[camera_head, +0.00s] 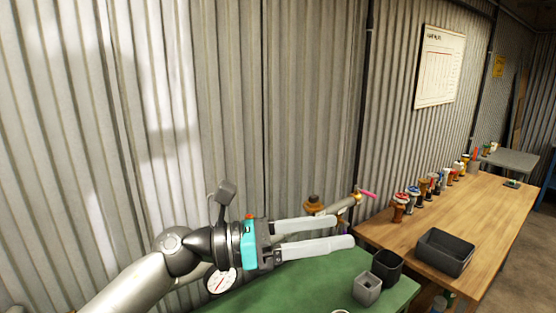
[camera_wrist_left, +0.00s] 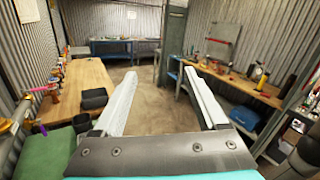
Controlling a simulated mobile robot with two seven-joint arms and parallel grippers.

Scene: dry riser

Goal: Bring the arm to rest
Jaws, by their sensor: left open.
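My left gripper (camera_head: 342,233) reaches in from the left in the head view, above the green bench. Its two pale fingers are spread apart, with nothing between them. In the left wrist view the fingers (camera_wrist_left: 165,100) are also apart, with bare floor and far benches seen between them. Behind the fingers in the head view is a brass fitting with a pipe and a pink-red lever (camera_head: 366,193). The gripper looks apart from it, though the fingers partly cover it. My right gripper is not in view.
The green bench (camera_head: 310,284) holds a grey square cup (camera_head: 367,288) and a dark cup (camera_head: 387,266). A wooden bench (camera_head: 480,213) at the right carries a black bin (camera_head: 445,252) and a row of several valves (camera_head: 398,207). A corrugated wall (camera_head: 290,100) stands behind.

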